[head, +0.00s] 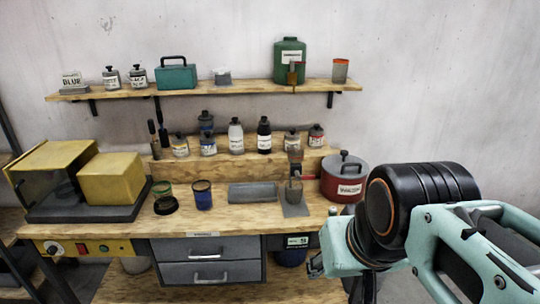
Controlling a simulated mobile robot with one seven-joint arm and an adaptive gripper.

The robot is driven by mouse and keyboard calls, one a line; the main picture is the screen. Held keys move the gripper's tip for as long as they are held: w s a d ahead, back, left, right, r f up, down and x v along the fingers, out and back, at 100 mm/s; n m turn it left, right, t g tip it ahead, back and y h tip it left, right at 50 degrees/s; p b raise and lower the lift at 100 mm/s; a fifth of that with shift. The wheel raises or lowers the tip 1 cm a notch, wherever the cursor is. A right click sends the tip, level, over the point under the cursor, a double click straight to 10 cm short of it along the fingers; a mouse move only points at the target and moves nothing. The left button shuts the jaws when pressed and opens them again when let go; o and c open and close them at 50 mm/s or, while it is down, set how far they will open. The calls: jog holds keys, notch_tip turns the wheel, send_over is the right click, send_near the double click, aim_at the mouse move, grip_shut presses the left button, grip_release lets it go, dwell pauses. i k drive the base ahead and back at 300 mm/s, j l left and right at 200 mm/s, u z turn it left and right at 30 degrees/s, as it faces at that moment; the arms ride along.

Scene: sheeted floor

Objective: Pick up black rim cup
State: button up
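Several small round vessels stand on the left half of the wooden workbench. One, a low cup with a black rim (166,205), sits near the front edge, looks dark inside and best fits the task's name. A taller dark blue cup (203,198) with a dark rim stands just right of it, and a green-rimmed cup (162,190) is just behind it. My arm reaches in from the right. What seems to be part of my gripper (316,266) shows low, before the bench front, well right of the cups. Its fingers are not clear, and nothing is seen held.
A yellow-covered machine (110,180) stands left of the cups. A grey block (252,192), a small stand (294,195) and a red pot (344,178) are to the right. Bottles line a low riser behind. A wall shelf (220,88) hangs above. Drawers (208,262) are below.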

aim_at(203, 196)
jog(key=i+j, duration=0.35)
jog(key=i, duration=0.15)
jog(key=i+j, duration=0.35)
jog(key=i, duration=0.15)
jog(key=l+u, duration=0.15)
jog(key=u, duration=0.15)
jog(key=j+z, duration=0.2)
jog(key=i, duration=0.2)
jog(key=j+z, duration=0.05)
